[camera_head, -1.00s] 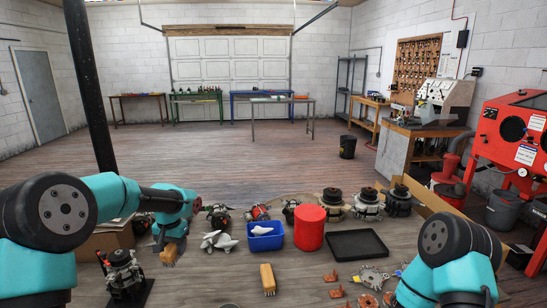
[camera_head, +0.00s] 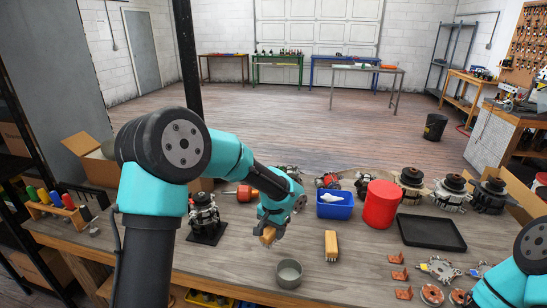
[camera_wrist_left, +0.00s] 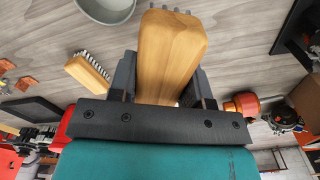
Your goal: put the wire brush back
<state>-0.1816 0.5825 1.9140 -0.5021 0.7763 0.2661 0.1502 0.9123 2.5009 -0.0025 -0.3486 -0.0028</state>
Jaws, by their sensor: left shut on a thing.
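My left gripper (camera_head: 272,226) is shut on a wooden-backed wire brush (camera_head: 267,237), held low over the bench. In the left wrist view the held brush (camera_wrist_left: 170,50) sits between both fingers, with short grey bristle tufts at its far end. A second wooden brush (camera_head: 331,245) lies on the bench to its right. In the left wrist view that second brush (camera_wrist_left: 88,72) shows pale bristles along one side. Of my right arm only a link shows at the right edge; its gripper is out of view.
A grey bowl (camera_head: 289,273) stands near the held brush. A blue bin (camera_head: 335,206), red canister (camera_head: 381,205) and black tray (camera_head: 432,231) are to the right. An alternator on a stand (camera_head: 205,218) is to the left. A rack of coloured-handled tools (camera_head: 58,213) stands far left.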

